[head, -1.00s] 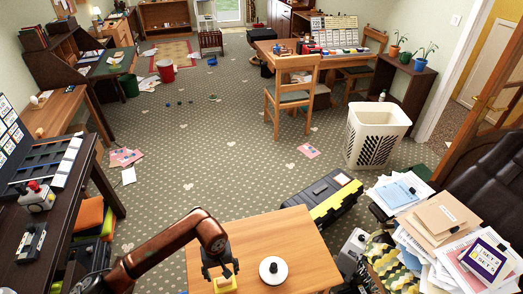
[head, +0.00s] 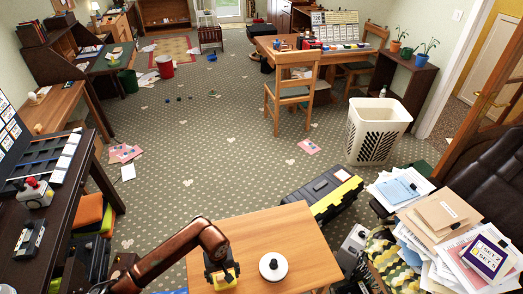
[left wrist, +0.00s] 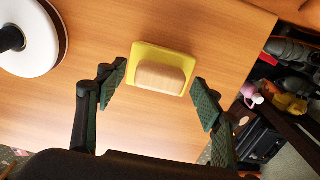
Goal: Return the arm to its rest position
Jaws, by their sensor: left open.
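My left gripper (head: 222,278) is low over the near wooden table (head: 280,228). It is open, and its two fingers (left wrist: 157,97) stand wide apart in the left wrist view. A yellow block with a pale wooden top (left wrist: 160,70) lies on the table just ahead of and between the fingertips, with visible gaps on both sides. In the head view the gripper partly hides this yellow block (head: 226,284). My right gripper is in neither view.
A white disc with a black knob (head: 272,266) lies on the table, right of the gripper. A black and yellow toolbox (head: 322,194) stands behind the table. Paper piles (head: 440,215) are at right, a dark desk (head: 60,215) at left. Patterned floor beyond is mostly clear.

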